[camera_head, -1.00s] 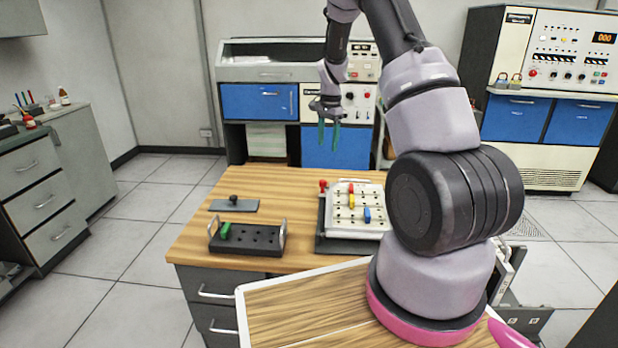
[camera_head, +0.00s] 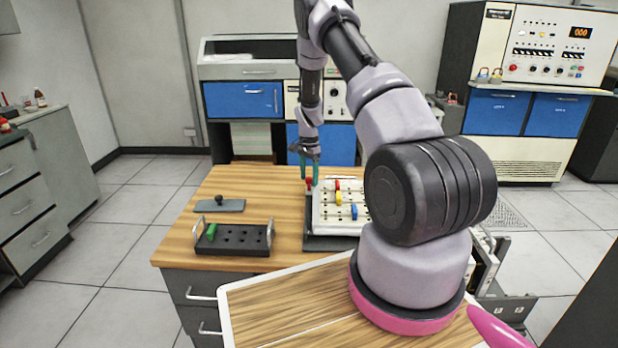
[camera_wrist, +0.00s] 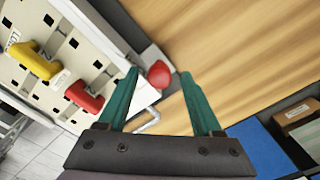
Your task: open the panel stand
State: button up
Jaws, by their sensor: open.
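The panel stand is a white pegboard panel (camera_head: 330,218) on a dark grey base (camera_head: 318,243), on the wooden table. Red, yellow and blue pegs sit on the panel. A red ball knob (camera_head: 309,182) stands at its far left corner; it also shows in the wrist view (camera_wrist: 158,75). My gripper (camera_head: 308,172) is open, pointing down just over the knob. My arm hides the panel's right side.
A black block with holes and a green peg (camera_head: 232,238) stands at the table's front left. A grey plate with a black knob (camera_head: 220,204) lies behind it. The table's back left is clear. Cabinets with blue drawers (camera_head: 242,99) stand behind the table.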

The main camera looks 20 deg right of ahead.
jog(key=shift+f, duration=0.2)
grip_shut()
jog(key=shift+r, duration=0.1)
dwell(1.3)
